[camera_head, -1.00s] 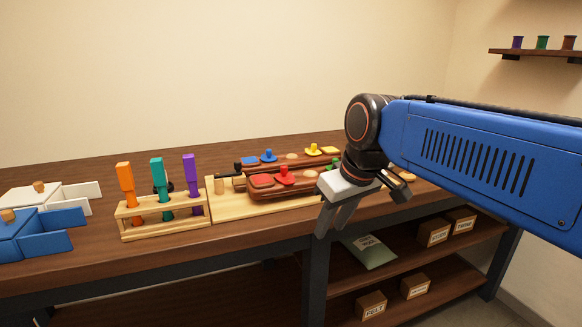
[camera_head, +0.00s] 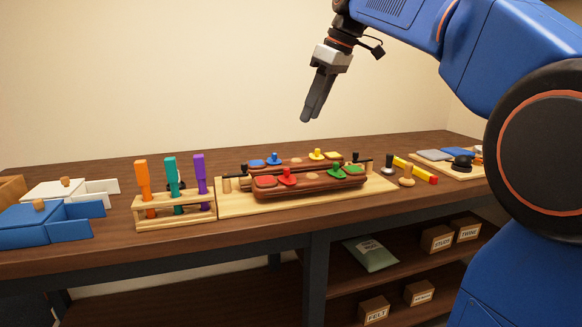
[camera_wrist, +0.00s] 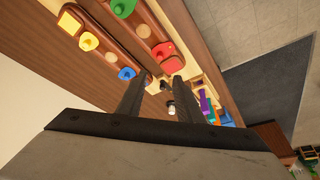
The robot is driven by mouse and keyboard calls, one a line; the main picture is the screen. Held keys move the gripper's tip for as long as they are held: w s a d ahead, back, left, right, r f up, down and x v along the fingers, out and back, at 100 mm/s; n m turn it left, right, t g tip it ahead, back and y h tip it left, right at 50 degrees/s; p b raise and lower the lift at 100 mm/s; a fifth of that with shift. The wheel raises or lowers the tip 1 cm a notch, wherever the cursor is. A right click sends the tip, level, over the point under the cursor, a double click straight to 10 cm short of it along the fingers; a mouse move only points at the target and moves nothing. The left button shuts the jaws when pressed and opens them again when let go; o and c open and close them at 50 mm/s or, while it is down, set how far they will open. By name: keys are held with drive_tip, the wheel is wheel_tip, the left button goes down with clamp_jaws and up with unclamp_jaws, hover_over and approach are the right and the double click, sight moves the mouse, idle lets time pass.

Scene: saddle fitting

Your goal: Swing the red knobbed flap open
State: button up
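The red knobbed flap (camera_head: 288,178) lies flat on the left part of the front reddish-brown wooden block (camera_head: 318,188), beside a flat red pad (camera_head: 265,181). In the wrist view the red flap (camera_wrist: 162,49) shows just above the gap between my fingers. My gripper (camera_head: 305,119) hangs high above the bench, well clear of the blocks. In the wrist view its two fingers (camera_wrist: 158,85) stand apart with nothing held between them. Nothing covers the flap in the head view.
A green knob (camera_head: 337,171) is on the same block; blue (camera_head: 274,158) and yellow (camera_head: 317,153) knobs are on the block behind. A rack (camera_head: 175,214) of upright coloured-handled tools stands left. Blue (camera_head: 40,226) and white (camera_head: 65,190) boxes are farther left. Air above the blocks is free.

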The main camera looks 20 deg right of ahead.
sight(288, 169)
drive_tip(key=x, duration=1.7)
drive_tip(key=shift+f, duration=0.15)
clamp_jaws()
